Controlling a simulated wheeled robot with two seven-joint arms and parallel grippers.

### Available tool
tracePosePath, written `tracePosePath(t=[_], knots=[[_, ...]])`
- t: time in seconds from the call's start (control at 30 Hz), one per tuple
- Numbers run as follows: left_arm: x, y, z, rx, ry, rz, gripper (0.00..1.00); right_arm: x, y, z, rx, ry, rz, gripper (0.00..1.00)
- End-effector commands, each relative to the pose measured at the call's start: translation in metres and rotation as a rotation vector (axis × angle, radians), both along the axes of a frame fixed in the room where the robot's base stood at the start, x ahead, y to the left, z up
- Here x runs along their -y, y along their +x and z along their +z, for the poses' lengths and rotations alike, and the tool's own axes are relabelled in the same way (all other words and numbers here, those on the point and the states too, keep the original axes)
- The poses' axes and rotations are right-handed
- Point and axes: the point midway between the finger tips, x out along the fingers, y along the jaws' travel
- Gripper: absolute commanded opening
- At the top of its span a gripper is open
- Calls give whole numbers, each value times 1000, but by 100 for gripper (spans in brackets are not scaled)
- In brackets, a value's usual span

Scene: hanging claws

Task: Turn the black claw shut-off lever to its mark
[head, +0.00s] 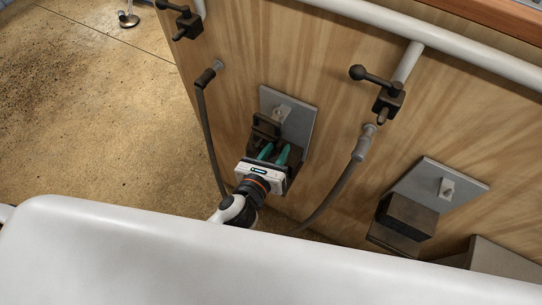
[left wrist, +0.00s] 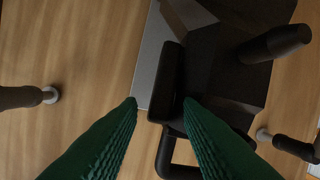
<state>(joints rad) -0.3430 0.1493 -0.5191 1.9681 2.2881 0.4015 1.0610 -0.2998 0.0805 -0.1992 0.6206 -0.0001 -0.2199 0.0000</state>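A black claw unit (head: 266,128) hangs on a grey plate on the wooden panel, in the middle of the head view. My left gripper (head: 273,152) is in front of its lower part, with green fingers toward it. In the left wrist view the black body (left wrist: 225,60) fills the upper right. A narrow black bar (left wrist: 169,82), apparently the shut-off lever, stands in front of it. My left fingers (left wrist: 161,104) are apart, one on each side of the bar's lower end. I cannot tell whether the right finger touches it. No mark can be made out. My right gripper is not in view.
A second dark unit (head: 408,218) hangs on another plate at the right. Hoses (head: 335,190) hang either side of the claw. A black loop (left wrist: 172,160) lies below the bar.

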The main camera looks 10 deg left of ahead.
Motion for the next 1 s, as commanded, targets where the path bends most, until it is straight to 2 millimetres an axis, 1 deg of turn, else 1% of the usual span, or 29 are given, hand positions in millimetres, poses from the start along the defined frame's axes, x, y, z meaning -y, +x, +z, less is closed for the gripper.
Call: tracePosePath(t=[0.17, 0.4, 0.5, 0.6, 0.73, 1.0], knots=[[-5, -23, 2, -3, 0, -2, 32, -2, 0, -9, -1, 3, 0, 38], [-17, -72, 12, -6, 1, -1, 32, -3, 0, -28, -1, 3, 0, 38], [-22, -89, 18, -6, 0, -1, 32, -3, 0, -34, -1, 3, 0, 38], [-25, -101, 22, -4, 0, -1, 32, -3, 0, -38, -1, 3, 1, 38], [-27, -109, 26, -3, 0, 0, 32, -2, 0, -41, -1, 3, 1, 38], [-27, -110, 28, -2, 1, -1, 32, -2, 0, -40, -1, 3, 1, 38]])
